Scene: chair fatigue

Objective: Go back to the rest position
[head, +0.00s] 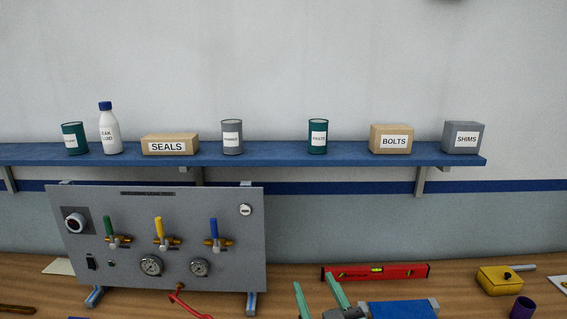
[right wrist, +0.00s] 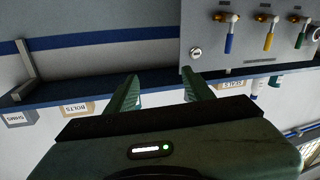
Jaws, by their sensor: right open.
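My right gripper (head: 315,282) shows at the bottom of the head view, its two green fingers pointing up over the bench. The fingers are apart with nothing between them. In the right wrist view, which is upside down, the open fingers (right wrist: 160,76) point toward the wall and shelf, clear of both in the picture. My left gripper is not in view.
A grey valve panel (head: 190,258) stands left of my right gripper. A blue shelf (head: 270,154) holds several cans and boxes. On the wooden bench (head: 290,275) lie a red level (head: 350,273), a blue object (head: 402,309), a yellow box (head: 499,283) and a purple cup (head: 522,308).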

